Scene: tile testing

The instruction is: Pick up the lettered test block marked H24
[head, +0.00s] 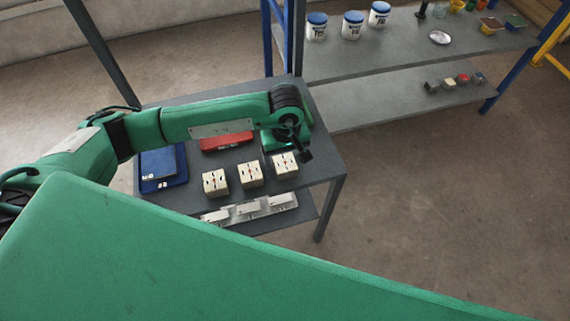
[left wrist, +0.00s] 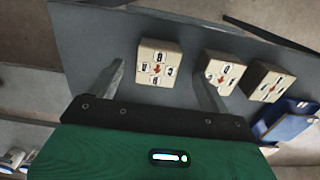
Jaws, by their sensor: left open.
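Three cream lettered blocks stand in a row on the grey table (head: 328,165): a right one (head: 286,170), a middle one (head: 250,182) and a left one (head: 215,190). Their marks are too small to read, so I cannot tell which is H24. My left gripper (head: 304,154) is open and empty, close to the right block. In the left wrist view that same block (left wrist: 160,51) shows ahead between the two spread fingers, with no visible contact. The other two blocks (left wrist: 222,70) lie to its right there. My right gripper is not in view.
A blue tray (head: 164,184) lies at the table's left. A red object (head: 226,141) lies behind the blocks, partly under my left arm. Pale blocks (head: 248,208) sit on the lower shelf. A rack (head: 400,65) with white tubs (head: 352,25) stands behind, right.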

